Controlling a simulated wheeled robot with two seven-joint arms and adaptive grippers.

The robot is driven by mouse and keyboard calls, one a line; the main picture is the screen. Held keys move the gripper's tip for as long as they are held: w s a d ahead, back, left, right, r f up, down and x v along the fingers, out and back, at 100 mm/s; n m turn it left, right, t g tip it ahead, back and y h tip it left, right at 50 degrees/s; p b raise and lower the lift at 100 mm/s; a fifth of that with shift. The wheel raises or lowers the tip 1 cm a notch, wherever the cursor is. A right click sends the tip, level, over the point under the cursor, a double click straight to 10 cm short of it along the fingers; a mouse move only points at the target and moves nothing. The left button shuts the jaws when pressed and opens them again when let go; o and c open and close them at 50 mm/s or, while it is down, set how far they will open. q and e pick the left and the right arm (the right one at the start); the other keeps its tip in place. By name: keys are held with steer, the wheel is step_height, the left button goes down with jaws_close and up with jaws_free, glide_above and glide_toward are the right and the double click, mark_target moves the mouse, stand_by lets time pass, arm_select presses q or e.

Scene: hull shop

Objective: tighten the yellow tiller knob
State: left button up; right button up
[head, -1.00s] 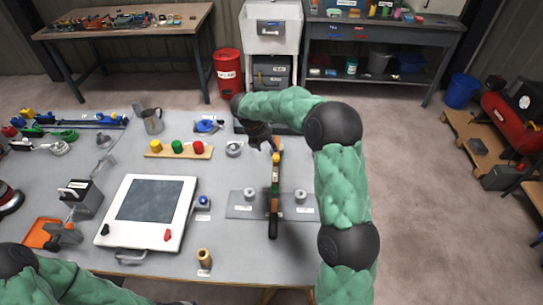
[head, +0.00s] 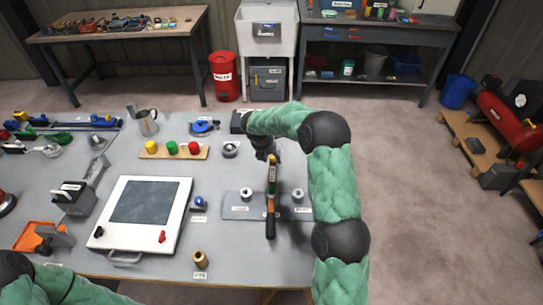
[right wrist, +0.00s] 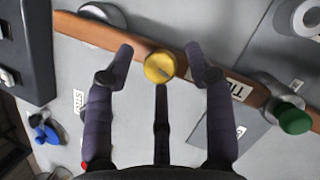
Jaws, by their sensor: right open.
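In the right wrist view the yellow tiller knob (right wrist: 159,67) sits on the brown wooden tiller (right wrist: 140,42), round, with a dark slot-like mark on top. In the head view the right gripper (head: 267,152) is over the far end of the tiller (head: 270,203), and the arm hides part of that end. I cannot make out the knob clearly there. My left arm shows at the lower left, but its gripper is out of view.
A green knob (right wrist: 294,118) stands further along the tiller. A grey plate (head: 237,212) with round metal fittings lies under the tiller. A block with yellow, green and red knobs (head: 173,153) and a white framed panel (head: 120,237) stand to the left.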

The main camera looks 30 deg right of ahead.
jaws_close()
steer(key=shift+w+r+m+g+p, duration=0.15)
steer(key=shift+m+g+p, duration=0.25)
steer(key=shift+m+p, duration=0.75)
steer(key=m+g+p, duration=0.1)
steer(key=m, duration=0.1)
steer(key=m+p, duration=0.1)
steer(key=m, duration=0.1)
steer(key=shift+w+m+g, duration=0.15)
steer(key=shift+m+g, duration=0.2)
steer(key=shift+g, duration=0.05)
steer(key=m+g+p, duration=0.1)
steer(key=m, duration=0.2)
steer(key=shift+w+d+m, duration=0.1)
steer(key=shift+m, duration=0.2)
steer(key=shift+m+g+y, duration=0.6)
steer(key=shift+m+y, duration=0.1)
steer(key=shift+m, duration=1)
